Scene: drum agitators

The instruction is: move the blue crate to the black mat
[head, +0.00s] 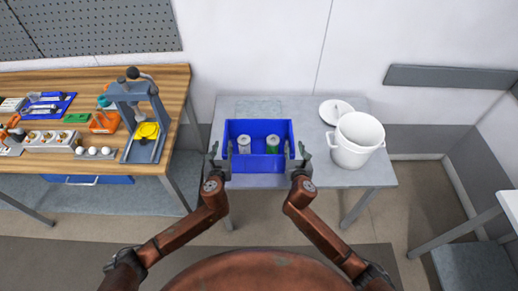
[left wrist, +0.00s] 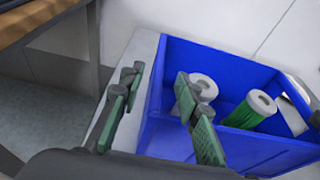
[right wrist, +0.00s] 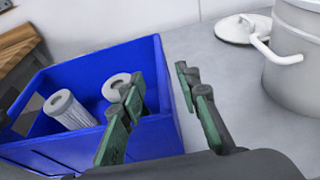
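The blue crate (head: 258,167) stands on the grey table and holds a white cylinder (head: 244,146) and a green cylinder with a white top (head: 273,145). My left gripper (head: 220,160) is at the crate's left wall. In the left wrist view its fingers (left wrist: 162,102) are apart, one outside the crate and one over its inside. My right gripper (head: 297,161) is at the right wall. In the right wrist view its fingers (right wrist: 162,105) are apart on either side of that wall. A flat grey patch (head: 258,105) lies behind the crate; I cannot identify a black mat.
A white pot (head: 352,150) and a white lid (head: 336,111) stand on the grey table (head: 310,112) to the right. A wooden bench (head: 172,85) with a press (head: 142,115) and tools is at the left. A dark strip (head: 60,262) lies on the floor.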

